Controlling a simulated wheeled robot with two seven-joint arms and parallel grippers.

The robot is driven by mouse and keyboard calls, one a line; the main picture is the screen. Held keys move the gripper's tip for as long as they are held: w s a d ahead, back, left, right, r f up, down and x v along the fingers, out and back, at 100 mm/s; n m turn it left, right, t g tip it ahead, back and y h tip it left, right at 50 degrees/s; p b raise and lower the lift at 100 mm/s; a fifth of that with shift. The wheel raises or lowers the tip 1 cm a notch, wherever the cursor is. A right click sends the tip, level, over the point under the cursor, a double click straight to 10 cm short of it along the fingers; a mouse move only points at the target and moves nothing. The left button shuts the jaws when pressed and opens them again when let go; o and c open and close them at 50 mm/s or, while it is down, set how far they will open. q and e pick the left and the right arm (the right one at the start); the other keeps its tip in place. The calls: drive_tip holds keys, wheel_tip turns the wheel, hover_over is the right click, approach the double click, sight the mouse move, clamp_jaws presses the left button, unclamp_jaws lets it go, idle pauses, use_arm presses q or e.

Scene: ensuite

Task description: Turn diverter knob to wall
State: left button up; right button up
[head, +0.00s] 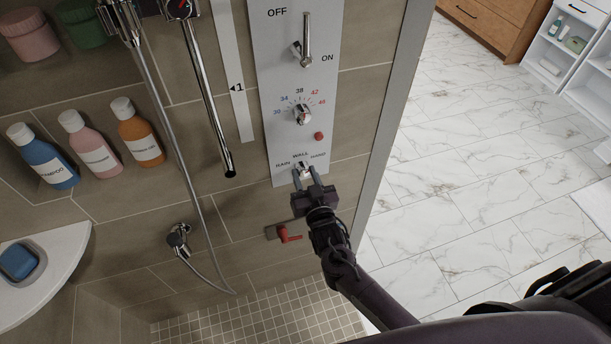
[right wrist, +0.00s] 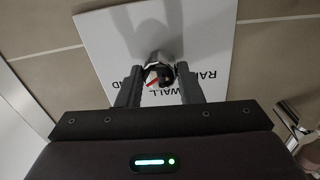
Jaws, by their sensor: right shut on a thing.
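The diverter knob (head: 303,171) is a small chrome knob at the bottom of the white control panel (head: 288,75), under the printed words RAIN, WALL and HAND. My right gripper (head: 306,182) reaches up to it from below, its fingers on either side of the knob and shut on it. In the right wrist view the knob (right wrist: 159,72) sits between the two dark fingertips of the gripper (right wrist: 160,88), and a small red mark shows on it. The fingers partly cover the knob, and I cannot tell which word it points to. My left gripper is out of view.
Above on the panel are a temperature knob (head: 303,114), a red button (head: 319,136) and an on/off lever (head: 305,42). A shower hose (head: 160,100) hangs left. A red-handled valve (head: 287,235) is low on the wall. Marble floor (head: 470,160) lies open at right.

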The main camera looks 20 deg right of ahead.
drive_tip(key=n, duration=0.5)
drive_tip(key=shift+n, duration=0.4)
drive_tip(key=n, duration=0.6)
drive_tip(key=shift+y, duration=0.4)
drive_tip(key=shift+f, duration=0.1)
drive_tip(key=o, duration=1)
drive_tip(key=shift+s, duration=0.1)
